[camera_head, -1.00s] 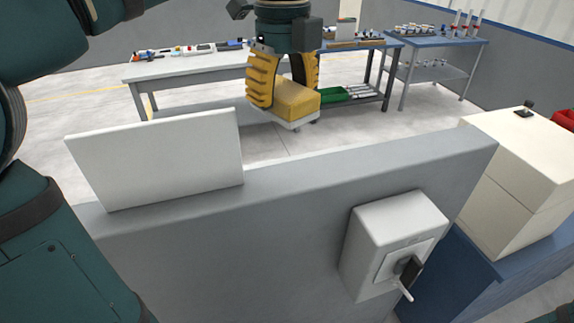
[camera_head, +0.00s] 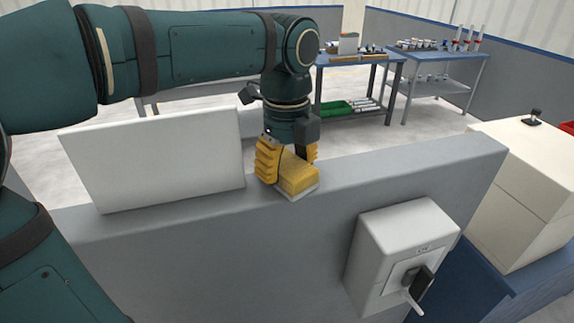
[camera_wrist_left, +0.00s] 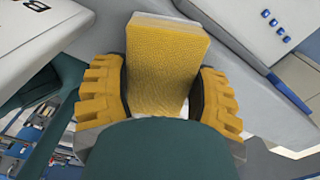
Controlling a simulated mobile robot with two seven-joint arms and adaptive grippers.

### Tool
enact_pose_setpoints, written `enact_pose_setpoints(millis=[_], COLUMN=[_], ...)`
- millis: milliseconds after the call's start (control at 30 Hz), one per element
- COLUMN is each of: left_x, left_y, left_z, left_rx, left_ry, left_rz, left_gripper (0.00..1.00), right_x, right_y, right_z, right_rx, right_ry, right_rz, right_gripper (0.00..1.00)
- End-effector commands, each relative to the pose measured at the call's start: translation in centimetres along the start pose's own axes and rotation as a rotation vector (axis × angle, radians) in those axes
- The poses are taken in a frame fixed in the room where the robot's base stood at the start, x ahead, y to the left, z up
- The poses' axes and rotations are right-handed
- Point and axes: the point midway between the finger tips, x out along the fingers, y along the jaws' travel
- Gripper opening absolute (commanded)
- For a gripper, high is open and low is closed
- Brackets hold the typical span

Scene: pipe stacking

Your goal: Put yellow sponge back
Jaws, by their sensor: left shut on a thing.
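The yellow sponge (camera_head: 296,176) has a pale underside and is held between the yellow ridged fingers of my left gripper (camera_head: 285,168). It is at the top of the grey wall (camera_head: 350,182), just right of the white panel. I cannot tell whether its underside touches the wall top. In the left wrist view the sponge (camera_wrist_left: 163,65) fills the space between both fingers of the gripper (camera_wrist_left: 163,92). My right gripper is not in view.
A white upright panel (camera_head: 155,160) stands on the wall top to the left. A white box with a handle (camera_head: 400,255) is on the wall's front. Cream boxes (camera_head: 525,180) stand at right. Blue-topped tables (camera_head: 440,55) are behind. The wall top right of the sponge is clear.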

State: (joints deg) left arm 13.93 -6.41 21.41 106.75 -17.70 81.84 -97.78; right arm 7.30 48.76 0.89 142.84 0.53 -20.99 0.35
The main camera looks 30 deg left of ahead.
Motion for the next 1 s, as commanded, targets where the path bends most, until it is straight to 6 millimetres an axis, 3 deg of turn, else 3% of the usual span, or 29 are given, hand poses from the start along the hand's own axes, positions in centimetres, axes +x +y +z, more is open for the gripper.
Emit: enact_pose_setpoints(millis=[100, 133, 200, 633, 1000], left_x=[0.1, 0.1, 0.1, -0.7, -7.7], left_y=[0.1, 0.1, 0.1, 0.0, -0.1], left_z=[0.0, 0.0, 0.0, 0.0, 0.0], left_rx=[0.001, 0.001, 0.001, 0.001, 0.001], left_ry=[0.002, 0.002, 0.002, 0.001, 0.001], left_rz=[0.005, 0.005, 0.005, 0.002, 0.000], left_gripper=[0.34, 0.72, 0.95, 0.95, 0.95], right_x=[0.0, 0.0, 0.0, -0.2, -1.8], right_y=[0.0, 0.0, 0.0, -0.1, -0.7], right_z=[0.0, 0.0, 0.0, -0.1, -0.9], right_rx=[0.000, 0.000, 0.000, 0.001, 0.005], right_ry=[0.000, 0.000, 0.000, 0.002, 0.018], right_rz=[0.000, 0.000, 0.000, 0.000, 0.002], right_gripper=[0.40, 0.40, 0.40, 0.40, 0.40])
